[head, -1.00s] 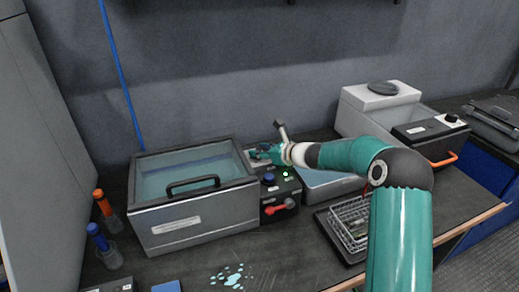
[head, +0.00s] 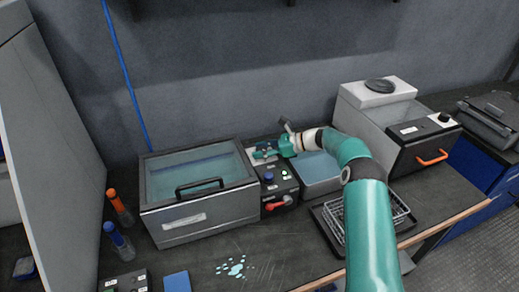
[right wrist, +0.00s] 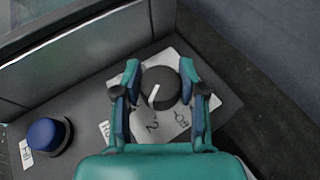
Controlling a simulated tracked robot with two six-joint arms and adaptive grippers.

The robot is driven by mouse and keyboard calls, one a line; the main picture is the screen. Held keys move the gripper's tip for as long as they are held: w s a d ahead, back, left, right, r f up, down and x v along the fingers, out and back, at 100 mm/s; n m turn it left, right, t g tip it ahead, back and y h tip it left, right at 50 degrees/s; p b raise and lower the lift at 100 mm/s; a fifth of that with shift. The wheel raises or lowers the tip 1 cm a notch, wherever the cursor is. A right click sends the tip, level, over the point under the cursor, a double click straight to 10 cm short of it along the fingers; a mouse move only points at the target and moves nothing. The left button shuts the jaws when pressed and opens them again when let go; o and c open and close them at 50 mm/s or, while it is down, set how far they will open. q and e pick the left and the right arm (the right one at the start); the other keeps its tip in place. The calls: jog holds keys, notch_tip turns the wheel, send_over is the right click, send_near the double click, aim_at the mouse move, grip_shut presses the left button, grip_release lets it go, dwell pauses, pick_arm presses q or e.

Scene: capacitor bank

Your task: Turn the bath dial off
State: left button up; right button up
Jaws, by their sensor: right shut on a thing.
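The bath dial (right wrist: 160,88) is a round black knob with a white pointer line on a white label plate. In the right wrist view its line points down, slightly left, toward the printed "2"; "Off" is printed to the lower right. My right gripper (right wrist: 160,84) has one finger on each side of the dial and is shut on it. In the head view this gripper (head: 264,153) is at the back of the black control panel (head: 285,190), and the dial cannot be made out there. My left gripper is not in view.
A blue knob (right wrist: 46,136), a lit green lamp and a red lever (head: 280,204) share the panel. The lidded water bath (head: 198,190) stands directly left. A wire basket (head: 335,222) sits in a tray at front right. Bottles (head: 118,241) stand at left.

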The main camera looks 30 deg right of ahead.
jog(key=shift+r+n+y, duration=0.15)
jog(key=shift+n+y, duration=0.15)
jog(key=o, duration=1.2)
jog(key=shift+w, duration=0.1)
jog(key=shift+c, duration=0.2)
jog(key=shift+d, duration=0.1)
jog(key=v, duration=1.1)
jog(key=shift+s+d+r, duration=0.2)
jog(key=shift+s+d, duration=0.05)
jog(key=shift+s, duration=0.05)
